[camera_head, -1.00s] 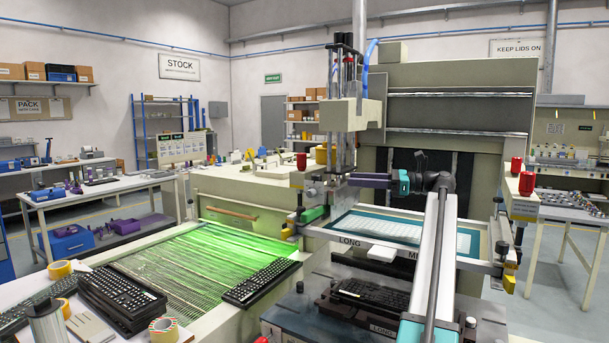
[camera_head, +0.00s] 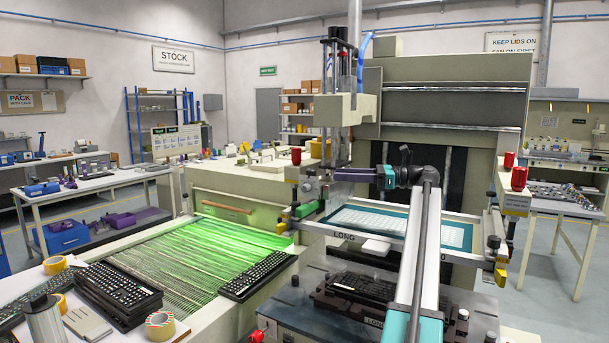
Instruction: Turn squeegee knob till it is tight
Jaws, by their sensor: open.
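The squeegee carriage (camera_head: 318,186) hangs on the upright column above the left end of the printing screen. Small dark knob-like parts (camera_head: 310,174) show on it, but they are too small to tell which is the squeegee knob or how tight it is. My gripper (camera_head: 337,174), with purple and teal parts, points left from my wrist at the carriage's height. It is open. Its fingertips overlap the carriage and column in the picture, and I cannot tell whether they touch anything. No held thing shows.
The teal-edged printing screen (camera_head: 345,216) lies below my gripper, with a dark keyboard (camera_head: 362,289) on the fixture under it. Red knobs (camera_head: 296,156) stand on the frame. A green-lit conveyor (camera_head: 185,255) and stacked keyboards (camera_head: 118,290) are at left.

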